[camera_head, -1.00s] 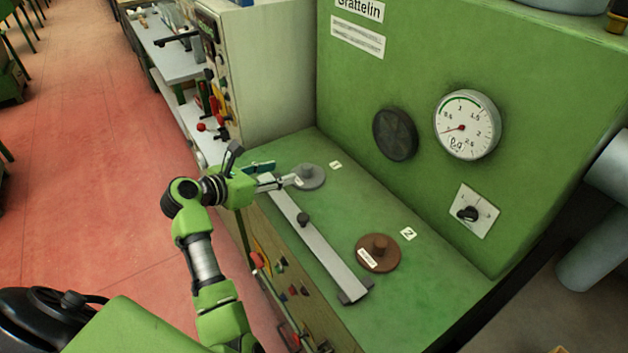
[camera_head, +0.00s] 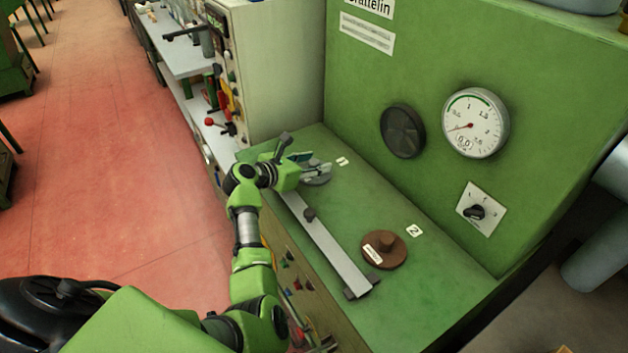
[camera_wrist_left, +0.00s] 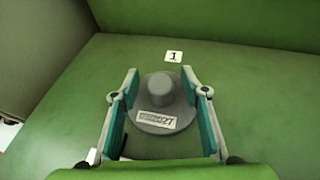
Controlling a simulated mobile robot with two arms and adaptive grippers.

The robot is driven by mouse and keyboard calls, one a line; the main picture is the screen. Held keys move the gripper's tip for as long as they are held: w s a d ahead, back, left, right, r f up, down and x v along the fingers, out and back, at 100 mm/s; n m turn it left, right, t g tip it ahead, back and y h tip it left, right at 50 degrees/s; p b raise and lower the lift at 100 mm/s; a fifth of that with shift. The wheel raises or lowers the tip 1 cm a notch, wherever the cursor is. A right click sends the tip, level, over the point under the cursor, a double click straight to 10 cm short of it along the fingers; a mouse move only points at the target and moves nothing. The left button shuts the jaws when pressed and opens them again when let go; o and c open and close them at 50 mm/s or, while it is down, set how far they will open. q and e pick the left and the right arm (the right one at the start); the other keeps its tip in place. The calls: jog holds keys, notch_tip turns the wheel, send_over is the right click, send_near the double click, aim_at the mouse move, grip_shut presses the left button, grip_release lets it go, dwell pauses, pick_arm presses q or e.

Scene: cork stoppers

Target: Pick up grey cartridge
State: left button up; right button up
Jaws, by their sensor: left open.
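The grey cartridge (camera_head: 318,176) is a round disc with a raised knob, on the green bench top beside label 1. In the head view my left gripper (camera_head: 312,166) covers much of it. In the left wrist view the cartridge (camera_wrist_left: 160,104) shows its knob and a white label on its front. The left gripper (camera_wrist_left: 160,100) is open, with one teal-padded finger on each side of the cartridge. I cannot tell whether the fingers touch it. My right gripper is in neither view.
A brown cartridge (camera_head: 384,249) sits by label 2 (camera_head: 414,231). A metal bar (camera_head: 327,244) with a dark knob lies along the bench top. The green panel (camera_head: 440,60) with a gauge (camera_head: 475,123) rises behind. A pale cabinet (camera_head: 275,70) stands at the far end.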

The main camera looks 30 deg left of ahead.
pick_arm(q)
grip_shut()
jog(key=shift+r, duration=0.1)
jog(key=shift+r, duration=0.1)
